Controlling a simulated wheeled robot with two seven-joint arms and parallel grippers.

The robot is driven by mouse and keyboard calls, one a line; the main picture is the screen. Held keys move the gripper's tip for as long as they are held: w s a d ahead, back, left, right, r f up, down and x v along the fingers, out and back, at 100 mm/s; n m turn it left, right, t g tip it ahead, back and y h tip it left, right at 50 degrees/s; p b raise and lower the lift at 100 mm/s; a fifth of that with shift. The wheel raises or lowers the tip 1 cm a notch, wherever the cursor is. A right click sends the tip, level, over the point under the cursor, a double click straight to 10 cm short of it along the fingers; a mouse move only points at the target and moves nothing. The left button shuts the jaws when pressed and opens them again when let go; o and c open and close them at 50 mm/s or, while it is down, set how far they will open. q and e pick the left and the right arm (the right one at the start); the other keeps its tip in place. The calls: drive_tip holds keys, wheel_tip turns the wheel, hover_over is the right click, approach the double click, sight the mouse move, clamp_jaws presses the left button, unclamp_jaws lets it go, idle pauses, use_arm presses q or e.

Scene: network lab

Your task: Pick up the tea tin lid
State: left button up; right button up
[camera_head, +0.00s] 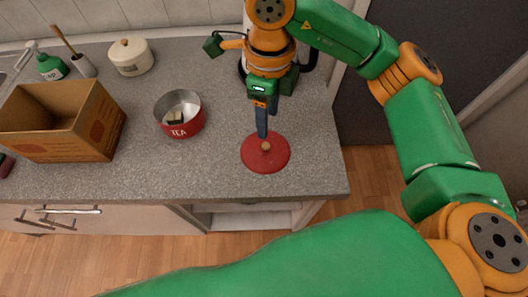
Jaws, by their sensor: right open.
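The tea tin lid (252,158) is a flat red disc with a small tan knob (266,146) in its middle. It lies on the grey counter near the right front corner. My right gripper (264,134) points down just above the knob, its blue-grey fingers open; whether they touch the knob is hard to tell. The red tea tin (184,129), marked "TEA", stands open to the left of the lid with small dark and pale items inside. My left gripper is not in view.
An open cardboard box (95,125) stands on the left of the counter (225,180). A cream lidded pot (131,58), a green soap bottle (50,67) and a brush in a holder (84,66) stand behind. Bare counter surrounds the lid.

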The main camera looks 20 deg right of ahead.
sight(265, 145)
drive_tip(key=shift+f+b, duration=0.35)
drive_tip(key=shift+f, duration=0.5)
drive_tip(key=f, duration=0.2)
drive_tip(key=f+p, duration=0.1)
drive_tip(key=f, duration=0.1)
drive_tip(key=f+p, duration=0.1)
drive_tip(key=shift+s+a+f, duration=0.2)
drive_tip(key=shift+a+f, duration=0.05)
drive_tip(key=shift+f, duration=0.15)
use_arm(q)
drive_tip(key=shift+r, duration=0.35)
use_arm(e)
drive_tip(key=shift+f, duration=0.5)
drive_tip(key=shift+w, duration=0.1)
clamp_jaws()
